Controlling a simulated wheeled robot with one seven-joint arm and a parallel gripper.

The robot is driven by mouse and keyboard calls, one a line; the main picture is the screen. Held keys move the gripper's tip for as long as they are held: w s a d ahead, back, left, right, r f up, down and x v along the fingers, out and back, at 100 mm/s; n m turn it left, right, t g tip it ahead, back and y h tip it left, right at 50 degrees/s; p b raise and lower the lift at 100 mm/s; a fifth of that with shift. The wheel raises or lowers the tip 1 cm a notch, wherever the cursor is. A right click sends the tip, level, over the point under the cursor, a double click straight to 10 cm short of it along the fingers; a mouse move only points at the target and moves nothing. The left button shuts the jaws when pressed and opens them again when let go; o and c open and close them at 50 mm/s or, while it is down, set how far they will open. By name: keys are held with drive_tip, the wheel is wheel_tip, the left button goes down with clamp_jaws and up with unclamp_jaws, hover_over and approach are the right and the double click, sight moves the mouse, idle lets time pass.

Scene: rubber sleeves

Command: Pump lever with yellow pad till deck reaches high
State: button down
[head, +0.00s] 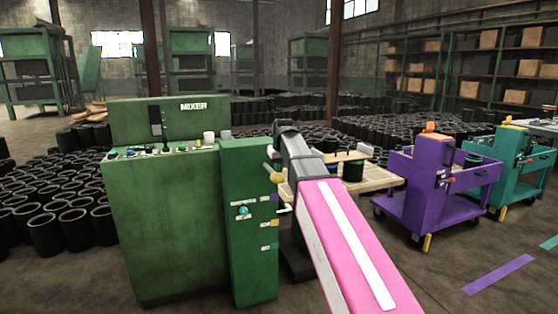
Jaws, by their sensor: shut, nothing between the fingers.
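A short lever with a yellow pad (276,177) sticks out at the right side of the narrow green column (250,262), in the head view. The column carries small coloured labels and a white pointer-like piece (284,209). A pale wooden deck (363,187) stands just right of it, partly behind my arm, at about the pad's height, with a black sleeve (352,171) on it. I cannot read which level it is at. My pink arm reaches up to a dark wrist close to the pad. My gripper's fingers are hidden, so contact cannot be told.
The green mixer (170,225) adjoins the column on the left. A purple cart (400,195) and a teal cart (528,160) stand right; the purple one has a yellow foot piece (427,243). Many black sleeves (75,232) cover the floor behind.

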drive_tip(key=shift+f, duration=0.35)
drive_tip(key=shift+f, duration=0.1)
drive_tip(key=shift+s+f+t, duration=0.25)
drive_tip(key=shift+f+t, duration=0.05)
drive_tip(key=shift+f, duration=0.15)
wheel_tip(320, 180, down, 10)
drive_tip(key=w+t+y, duration=0.1)
drive_tip(key=t, duration=0.3)
drive_tip(key=shift+f+t+y, duration=0.15)
drive_tip(key=shift+t+y, duration=0.15)
drive_tip(key=shift+a+f, duration=0.1)
